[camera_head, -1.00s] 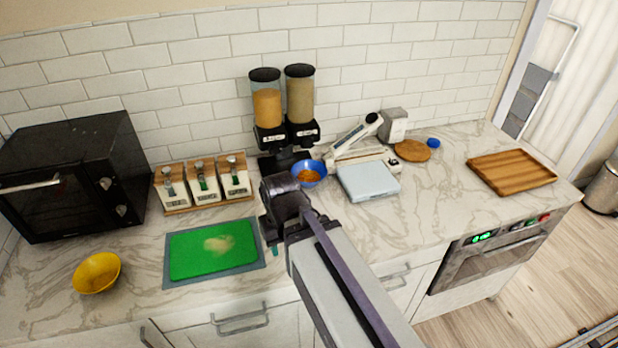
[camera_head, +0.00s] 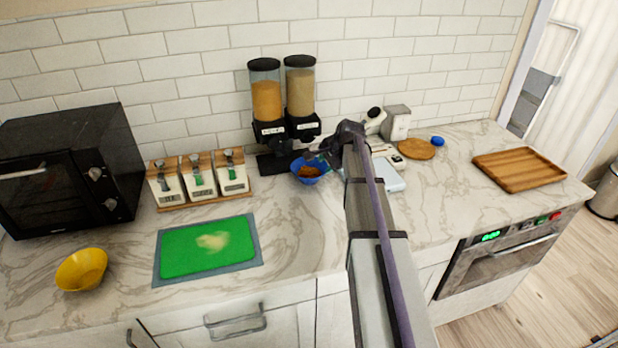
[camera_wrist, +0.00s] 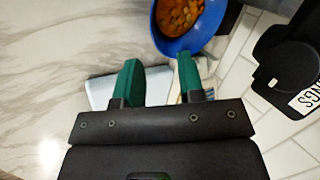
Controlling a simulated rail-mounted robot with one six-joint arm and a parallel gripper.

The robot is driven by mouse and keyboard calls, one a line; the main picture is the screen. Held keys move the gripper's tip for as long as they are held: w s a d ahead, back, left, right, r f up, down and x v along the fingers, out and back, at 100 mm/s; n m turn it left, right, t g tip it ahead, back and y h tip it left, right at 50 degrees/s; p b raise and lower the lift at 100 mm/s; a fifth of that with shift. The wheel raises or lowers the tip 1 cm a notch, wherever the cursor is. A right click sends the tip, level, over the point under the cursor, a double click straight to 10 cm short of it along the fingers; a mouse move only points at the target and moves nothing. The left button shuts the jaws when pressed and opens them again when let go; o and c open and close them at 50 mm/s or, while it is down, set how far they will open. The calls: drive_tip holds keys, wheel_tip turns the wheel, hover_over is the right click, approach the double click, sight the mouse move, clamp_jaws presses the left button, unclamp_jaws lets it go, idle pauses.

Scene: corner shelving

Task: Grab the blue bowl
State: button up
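The blue bowl (camera_head: 307,177) stands on the counter in front of the dispensers and holds orange-brown food. In the wrist view the blue bowl (camera_wrist: 192,38) is at the top, right of centre, beyond the fingertips. My gripper (camera_wrist: 158,68) has two green fingers spread apart with nothing between them. The right finger's tip is close to the bowl's near rim; I cannot tell if it touches. In the head view my gripper (camera_head: 326,156) is at the bowl's right side, partly hidden by my arm.
Two dispensers (camera_head: 284,98) stand directly behind the bowl. A pale flat scale-like device (camera_head: 388,176) is right of it. Three canisters (camera_head: 199,178) and a green board (camera_head: 208,246) are to the left, with a yellow bowl (camera_head: 82,269) farther left. Counter in front of the bowl is clear.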

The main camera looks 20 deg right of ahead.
sight(318, 178)
drive_tip(key=b+x, duration=0.4)
drive_tip(key=x, duration=0.1)
drive_tip(key=shift+s+d+f, duration=0.1)
drive_tip(key=shift+d+f, duration=0.05)
drive_tip(key=shift+f, duration=0.15)
drive_tip(key=shift+w+f+b, duration=0.25)
drive_tip(key=shift+f+b, duration=0.05)
drive_tip(key=shift+b, duration=0.2)
drive_tip(key=shift+r, duration=0.1)
drive_tip(key=b+x, duration=0.4)
drive_tip(key=x, duration=0.1)
drive_tip(key=shift+s+f+b, duration=0.15)
drive_tip(key=shift+f+b, duration=0.05)
drive_tip(key=shift+b, duration=0.1)
drive_tip(key=shift+r, duration=0.25)
clamp_jaws()
